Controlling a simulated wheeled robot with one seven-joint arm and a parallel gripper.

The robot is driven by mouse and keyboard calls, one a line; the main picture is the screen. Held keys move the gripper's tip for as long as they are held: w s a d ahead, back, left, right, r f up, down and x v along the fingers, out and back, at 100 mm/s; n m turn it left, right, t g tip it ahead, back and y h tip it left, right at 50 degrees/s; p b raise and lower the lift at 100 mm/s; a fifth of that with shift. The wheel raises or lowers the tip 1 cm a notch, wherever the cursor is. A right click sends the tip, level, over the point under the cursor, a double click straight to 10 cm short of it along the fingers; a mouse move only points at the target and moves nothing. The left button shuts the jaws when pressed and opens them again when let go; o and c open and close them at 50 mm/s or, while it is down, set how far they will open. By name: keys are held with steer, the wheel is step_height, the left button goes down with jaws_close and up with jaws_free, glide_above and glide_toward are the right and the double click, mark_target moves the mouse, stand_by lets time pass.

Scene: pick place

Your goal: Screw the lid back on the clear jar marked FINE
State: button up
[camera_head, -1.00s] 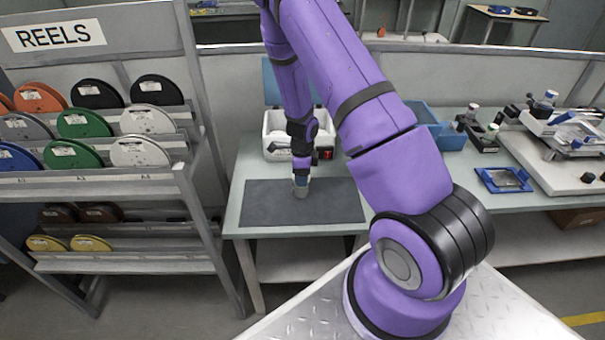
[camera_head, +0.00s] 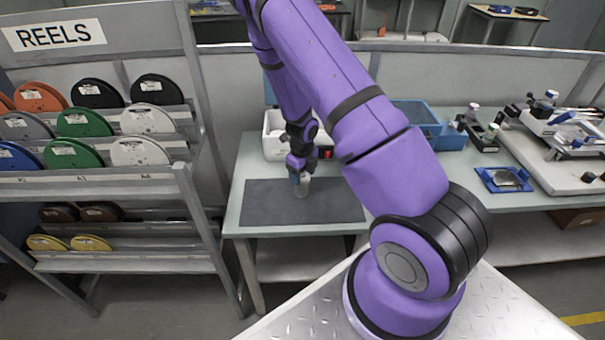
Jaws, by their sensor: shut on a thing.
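The small clear jar (camera_head: 303,188) stands on the dark mat (camera_head: 262,203) on the bench. Its marking is too small to read. My gripper (camera_head: 298,178) is right at the top of the jar, pointing down, with its fingers shut. The lid is not clearly visible; what the fingers close on at the jar's top appears to be the lid, mostly hidden by them. I cannot tell how the lid sits on the jar.
A white open box (camera_head: 273,140) stands behind the mat, and a blue bin (camera_head: 418,118) is to its right. A small blue tray (camera_head: 506,179) and a pale board (camera_head: 560,170) with instruments lie further right. A reel rack (camera_head: 100,180) stands left. The mat around the jar is clear.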

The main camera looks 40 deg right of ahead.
steer(key=shift+m, duration=0.3)
steer(key=o, duration=1)
steer(key=shift+c, duration=1.4)
steer(key=shift+r, duration=0.1)
steer(key=shift+r, duration=1.15)
